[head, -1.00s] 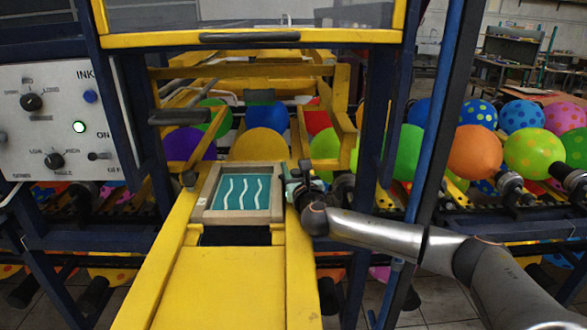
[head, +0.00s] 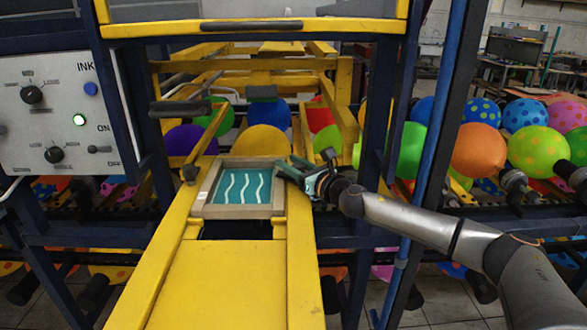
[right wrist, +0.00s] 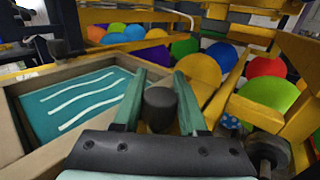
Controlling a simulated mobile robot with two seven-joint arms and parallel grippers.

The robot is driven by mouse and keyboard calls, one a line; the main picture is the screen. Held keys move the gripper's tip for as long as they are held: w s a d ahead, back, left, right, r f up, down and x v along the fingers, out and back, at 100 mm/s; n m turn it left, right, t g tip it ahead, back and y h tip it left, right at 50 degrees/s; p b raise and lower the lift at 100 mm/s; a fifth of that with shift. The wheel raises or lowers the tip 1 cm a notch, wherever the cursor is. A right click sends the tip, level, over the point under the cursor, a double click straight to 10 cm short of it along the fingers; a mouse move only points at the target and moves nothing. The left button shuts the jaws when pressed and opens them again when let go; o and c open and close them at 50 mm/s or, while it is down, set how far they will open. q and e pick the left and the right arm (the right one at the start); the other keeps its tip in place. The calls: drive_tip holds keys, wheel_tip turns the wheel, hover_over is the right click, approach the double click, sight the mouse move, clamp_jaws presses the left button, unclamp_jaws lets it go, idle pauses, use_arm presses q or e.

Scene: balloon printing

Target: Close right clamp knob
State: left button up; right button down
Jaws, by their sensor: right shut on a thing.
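The right clamp knob (right wrist: 160,105) is a dark, rounded knob at the right side of the print screen, seen in the right wrist view. My right gripper (right wrist: 158,88) has its two green fingers on either side of it and is shut on it. In the head view my right gripper (head: 288,167) reaches in from the right to the screen's right edge and hides the knob there. The wooden-framed screen (head: 209,209) has a teal sheet with white wavy lines. The left clamp knob (head: 189,173) is dark and stands at the screen's left. My left gripper is out of view.
The yellow machine bed (head: 215,275) runs toward me below the screen. Blue posts (head: 440,130) stand right of the bed, beside my right arm. Colored balloons (head: 478,150) sit in rows behind and to the right. A control panel (head: 50,120) is at left.

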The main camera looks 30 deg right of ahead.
drive_tip(key=y+b, duration=0.1)
drive_tip(key=n+y, duration=0.1)
drive_tip(key=n+y+b, duration=0.1)
drive_tip(key=shift+a+f+g+b, duration=0.25)
drive_tip(key=shift+a+g+b, duration=0.05)
drive_tip(key=shift+g, duration=0.1)
drive_tip(key=shift+s+a+r+n+g+y+b, duration=0.1)
drive_tip(key=shift+a+n+g+y+b, duration=0.1)
drive_tip(key=shift+n+y+b, duration=0.4)
drive_tip(key=shift+a+r+n+g+y+b, duration=0.1)
drive_tip(key=shift+n+g+y+b, duration=0.2)
drive_tip(key=shift+y, duration=0.5)
drive_tip(key=shift+a, duration=0.1)
drive_tip(key=shift+c, duration=2.2)
unclamp_jaws()
